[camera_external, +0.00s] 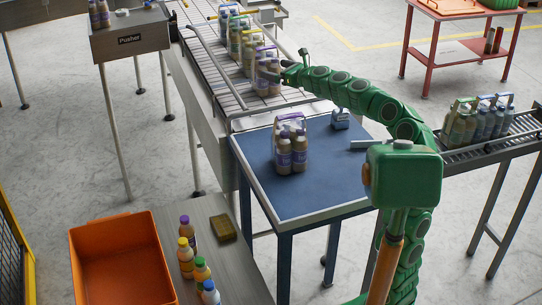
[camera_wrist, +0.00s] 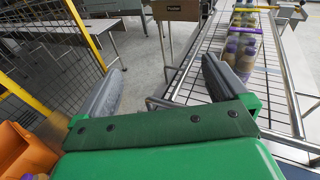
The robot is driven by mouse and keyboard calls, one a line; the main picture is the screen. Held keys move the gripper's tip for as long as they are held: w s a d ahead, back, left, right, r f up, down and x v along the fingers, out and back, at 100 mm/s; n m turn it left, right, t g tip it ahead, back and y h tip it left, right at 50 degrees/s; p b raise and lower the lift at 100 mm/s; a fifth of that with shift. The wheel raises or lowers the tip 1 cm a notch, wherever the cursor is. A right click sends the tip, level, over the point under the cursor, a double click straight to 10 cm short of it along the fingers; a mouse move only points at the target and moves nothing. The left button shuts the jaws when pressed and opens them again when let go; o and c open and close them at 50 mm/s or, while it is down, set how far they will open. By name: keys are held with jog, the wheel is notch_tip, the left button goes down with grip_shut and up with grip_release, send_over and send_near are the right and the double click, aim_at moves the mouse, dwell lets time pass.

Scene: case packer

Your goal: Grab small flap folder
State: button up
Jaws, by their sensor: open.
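My gripper (camera_external: 288,74) is at the end of the green arm, beside the bottle packs at the near end of the conveyor in the external view. In the wrist view my gripper (camera_wrist: 164,68) has its two grey fingers wide apart with nothing between them. No part is clearly recognisable as the small flap folder. A small grey-blue block with a handle (camera_external: 340,119) stands at the back of the blue table (camera_external: 320,190), and a short grey bar (camera_external: 366,144) shows at its right edge; I cannot tell whether either is the folder.
Bottle packs (camera_external: 267,72) line the conveyor (camera_external: 210,65); some show in the wrist view (camera_wrist: 240,52). A purple-labelled pack (camera_external: 291,152) stands on the blue table. An orange bin (camera_external: 120,260), loose bottles (camera_external: 187,232) and a brown block (camera_external: 223,228) are front left.

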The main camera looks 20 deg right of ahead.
jog(key=d+f+g+h, duration=0.1)
jog(key=d+f, duration=0.3)
jog(key=d, duration=1.2)
jog(key=m+g+h, duration=0.1)
jog(key=g+h, duration=0.1)
send_over(341, 114)
jog(key=s+d, duration=0.3)
jog(key=d, duration=0.1)
notch_tip(341, 114, down, 5)
notch_tip(341, 114, down, 11)
jog(key=shift+a+x, duration=0.15)
jog(key=shift+x, duration=1.95)
jog(key=shift+a+x, duration=0.1)
jog(key=shift+x, duration=2.05)
jog(key=shift+s, duration=0.15)
jog(key=c, duration=1)
